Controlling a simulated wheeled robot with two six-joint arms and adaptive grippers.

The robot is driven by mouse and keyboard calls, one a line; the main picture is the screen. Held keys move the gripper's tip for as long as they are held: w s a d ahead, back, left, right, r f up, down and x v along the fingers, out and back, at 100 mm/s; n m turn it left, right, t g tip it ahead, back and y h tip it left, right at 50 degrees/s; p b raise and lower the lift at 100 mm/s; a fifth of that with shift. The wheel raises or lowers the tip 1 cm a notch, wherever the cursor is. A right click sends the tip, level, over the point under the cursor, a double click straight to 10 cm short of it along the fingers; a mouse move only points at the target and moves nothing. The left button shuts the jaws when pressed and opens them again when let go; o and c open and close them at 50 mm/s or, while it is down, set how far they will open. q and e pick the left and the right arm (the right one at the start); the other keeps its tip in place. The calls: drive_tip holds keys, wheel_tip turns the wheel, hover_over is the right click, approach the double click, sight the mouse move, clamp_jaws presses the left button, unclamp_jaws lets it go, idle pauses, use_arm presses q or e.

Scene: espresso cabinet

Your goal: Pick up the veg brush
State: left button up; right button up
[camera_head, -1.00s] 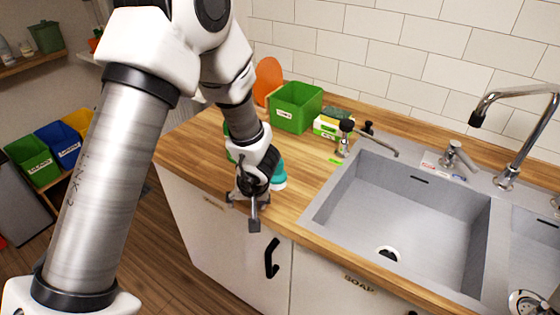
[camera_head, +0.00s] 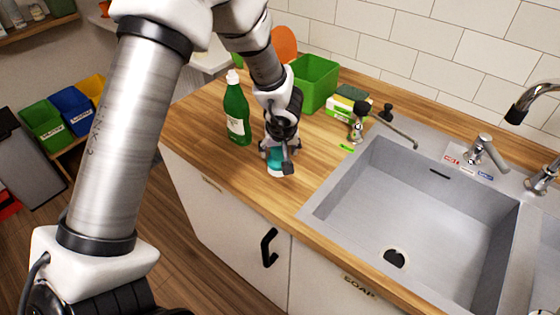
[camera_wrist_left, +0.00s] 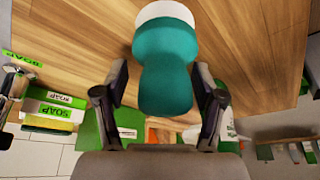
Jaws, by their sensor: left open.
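The veg brush is a teal, waisted handle on a white base, standing on the wooden counter (camera_head: 205,120). In the head view only part of the brush (camera_head: 275,163) shows, behind my left gripper (camera_head: 277,158). In the left wrist view the brush (camera_wrist_left: 166,58) is large and unobstructed. My left gripper (camera_wrist_left: 162,98) is open there, with one finger on each side of the teal handle's end. I see no clear contact. My right gripper is not in view.
A green bottle (camera_head: 237,112) with a white cap stands close left of the gripper. Behind are a green bin (camera_head: 316,82) and a soap box (camera_head: 345,106) with a sponge. The sink (camera_head: 400,205) is to the right. The counter's front edge is near.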

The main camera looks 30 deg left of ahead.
use_arm(q)
drive_tip(key=shift+s+r, duration=0.15)
drive_tip(key=shift+c, duration=0.3)
drive_tip(key=shift+s+r, duration=0.2)
drive_tip(key=c, duration=0.5)
drive_tip(key=shift+s+d, duration=0.1)
drive_tip(key=c, duration=0.7)
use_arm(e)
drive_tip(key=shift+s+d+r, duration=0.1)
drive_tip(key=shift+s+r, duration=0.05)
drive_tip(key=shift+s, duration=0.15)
